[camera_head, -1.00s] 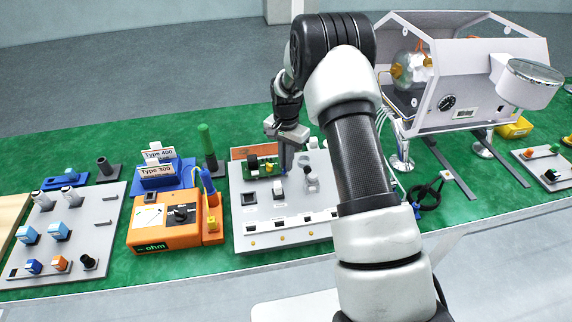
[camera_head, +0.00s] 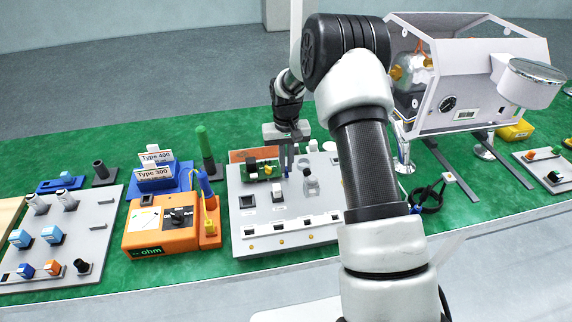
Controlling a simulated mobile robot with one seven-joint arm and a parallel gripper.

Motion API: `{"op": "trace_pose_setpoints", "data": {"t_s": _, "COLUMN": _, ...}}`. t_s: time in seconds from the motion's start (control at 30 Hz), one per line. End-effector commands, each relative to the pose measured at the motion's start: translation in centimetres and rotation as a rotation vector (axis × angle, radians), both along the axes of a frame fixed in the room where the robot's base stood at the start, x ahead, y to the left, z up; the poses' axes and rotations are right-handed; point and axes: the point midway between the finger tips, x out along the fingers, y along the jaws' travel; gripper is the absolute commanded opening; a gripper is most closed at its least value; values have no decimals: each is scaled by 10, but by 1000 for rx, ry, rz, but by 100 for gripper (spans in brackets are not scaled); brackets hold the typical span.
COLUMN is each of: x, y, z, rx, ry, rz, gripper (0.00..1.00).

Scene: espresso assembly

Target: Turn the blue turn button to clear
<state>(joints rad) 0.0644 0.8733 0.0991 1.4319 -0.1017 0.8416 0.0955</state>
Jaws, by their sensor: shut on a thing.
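My gripper (camera_head: 287,160) is over the back part of the grey panel (camera_head: 262,218), just right of the green circuit board (camera_head: 258,174). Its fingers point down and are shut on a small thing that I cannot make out. No blue turn button shows clearly at the fingers. A small dark blue block (camera_head: 26,270) and light blue cubes (camera_head: 53,235) stand on the left panel (camera_head: 88,215), far from my gripper. I cannot tell whether any of them is the turn button. My arm hides the grey panel's right side.
An orange ohm meter (camera_head: 150,240) stands left of the grey panel. Blue holders labelled Type 300 (camera_head: 153,175) and Type 400 and a green cylinder (camera_head: 205,142) stand behind it. A white-framed machine (camera_head: 468,90) stands at the right. Green table is clear at the back left.

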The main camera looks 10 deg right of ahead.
Motion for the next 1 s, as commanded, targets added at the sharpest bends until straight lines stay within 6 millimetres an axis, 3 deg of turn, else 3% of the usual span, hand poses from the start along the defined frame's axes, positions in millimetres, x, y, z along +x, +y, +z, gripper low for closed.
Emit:
{"op": "trace_pose_setpoints", "data": {"t_s": 0.6, "x": 1, "y": -1, "z": 1, "rx": -1, "ry": -2, "rz": 45, "gripper": 0}}
{"op": "trace_pose_setpoints", "data": {"t_s": 0.73, "x": 1, "y": 0, "z": 1, "rx": -1, "ry": -2, "rz": 44, "gripper": 26}}
{"op": "trace_pose_setpoints", "data": {"t_s": 1.0, "x": 0, "y": 0, "z": 0, "rx": 0, "ry": -1, "rz": 44, "gripper": 27}}
